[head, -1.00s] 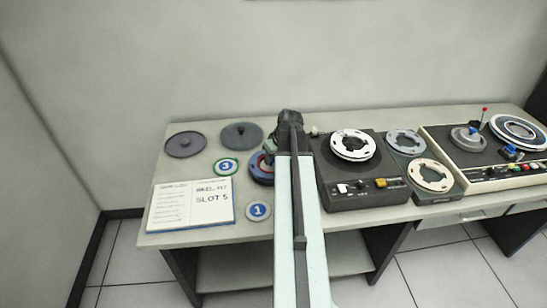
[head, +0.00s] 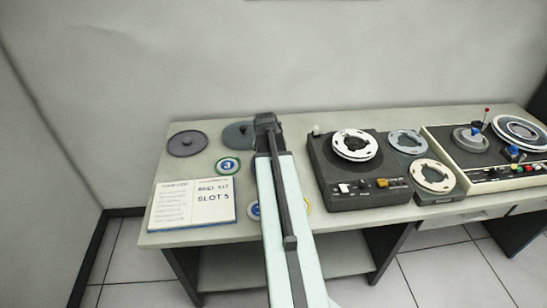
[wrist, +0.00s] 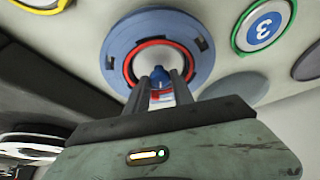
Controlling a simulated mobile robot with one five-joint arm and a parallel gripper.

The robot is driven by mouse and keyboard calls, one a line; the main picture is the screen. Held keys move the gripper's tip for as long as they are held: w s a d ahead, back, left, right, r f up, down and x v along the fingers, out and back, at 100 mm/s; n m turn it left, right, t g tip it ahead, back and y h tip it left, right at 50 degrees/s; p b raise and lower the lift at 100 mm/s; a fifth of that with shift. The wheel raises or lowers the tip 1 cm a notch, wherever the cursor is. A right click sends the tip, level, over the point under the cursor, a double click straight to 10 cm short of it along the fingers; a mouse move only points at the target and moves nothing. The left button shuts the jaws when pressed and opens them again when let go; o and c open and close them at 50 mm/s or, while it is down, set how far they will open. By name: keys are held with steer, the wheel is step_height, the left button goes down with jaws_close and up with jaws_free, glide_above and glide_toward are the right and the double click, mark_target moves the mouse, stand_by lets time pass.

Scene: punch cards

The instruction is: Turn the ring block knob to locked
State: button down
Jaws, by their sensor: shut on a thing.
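The ring block (wrist: 118,42) is a round blue disc with dark notches and a red inner ring around a pale centre, seen in the wrist view. A small blue knob (wrist: 157,74) stands at its centre. My gripper (wrist: 160,84) is shut on this knob, one dark finger on each side. A red and white patch shows between the fingers below the knob. I cannot read any lock mark.
Left of my arm lie a green-rimmed disc marked 3 (head: 228,167), two grey discs (head: 187,143) (head: 238,135) and an open log book (head: 192,204). A dark tape deck (head: 350,194) stands close on the right. A yellow-rimmed disc (head: 307,205) is partly hidden.

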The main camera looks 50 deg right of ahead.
steer(key=shift+m, duration=0.6)
steer(key=shift+g, duration=0.3)
steer(key=c, duration=1.1)
jaws_free()
steer(key=p+v, duration=0.7)
steer(key=shift+a+r, duration=0.15)
steer(key=shift+r, duration=0.2)
